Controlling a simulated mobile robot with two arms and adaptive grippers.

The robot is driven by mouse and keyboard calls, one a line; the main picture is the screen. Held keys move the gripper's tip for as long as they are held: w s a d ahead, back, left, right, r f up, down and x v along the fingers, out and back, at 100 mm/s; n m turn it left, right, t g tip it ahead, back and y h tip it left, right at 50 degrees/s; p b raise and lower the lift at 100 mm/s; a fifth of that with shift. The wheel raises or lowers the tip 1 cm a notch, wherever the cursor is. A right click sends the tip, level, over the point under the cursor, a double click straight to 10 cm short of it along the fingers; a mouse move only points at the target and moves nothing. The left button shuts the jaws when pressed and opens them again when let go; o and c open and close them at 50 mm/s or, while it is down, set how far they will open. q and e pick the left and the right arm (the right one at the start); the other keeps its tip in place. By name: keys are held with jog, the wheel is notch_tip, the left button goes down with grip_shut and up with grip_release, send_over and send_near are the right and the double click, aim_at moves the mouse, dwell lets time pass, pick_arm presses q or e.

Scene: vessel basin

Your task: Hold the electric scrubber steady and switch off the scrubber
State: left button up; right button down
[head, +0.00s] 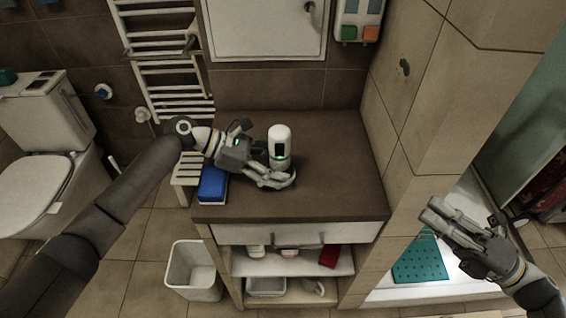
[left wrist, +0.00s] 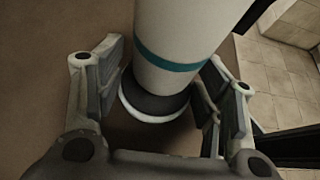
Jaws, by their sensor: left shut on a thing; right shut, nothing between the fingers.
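The electric scrubber (head: 279,143) is a white upright cylinder with a dark panel on its front and a green band low down. It stands on the brown countertop (head: 340,180). My left gripper (head: 279,180) is shut on its lower part. In the left wrist view the scrubber (left wrist: 178,40) shows a teal band and a dark base with a white rim, between the two fingers of my left gripper (left wrist: 160,100). My right gripper (head: 440,215) is shut and empty, well to the right of the counter. The scrubber's switch cannot be made out.
A white bin (head: 192,270) stands on the floor at left. A tiled wall (head: 395,110) borders the counter on the right. The right half of the countertop is clear.

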aim_at(280, 151)
jog(key=a+m+h, duration=0.3)
jog(key=a+m, duration=0.1)
jog(key=a, duration=1.6)
jog(key=shift+w+a+f, duration=0.15)
jog(key=shift+w+f, duration=0.1)
jog(key=shift+w, duration=0.05)
jog(key=shift+w, duration=0.1)
jog(key=w+d+x, duration=0.2)
jog(key=x, duration=1)
jog(key=shift+w, duration=0.35)
jog(key=shift+a+r+h, duration=0.15)
jog(key=shift+r+h, duration=0.1)
jog(key=shift+h, duration=0.05)
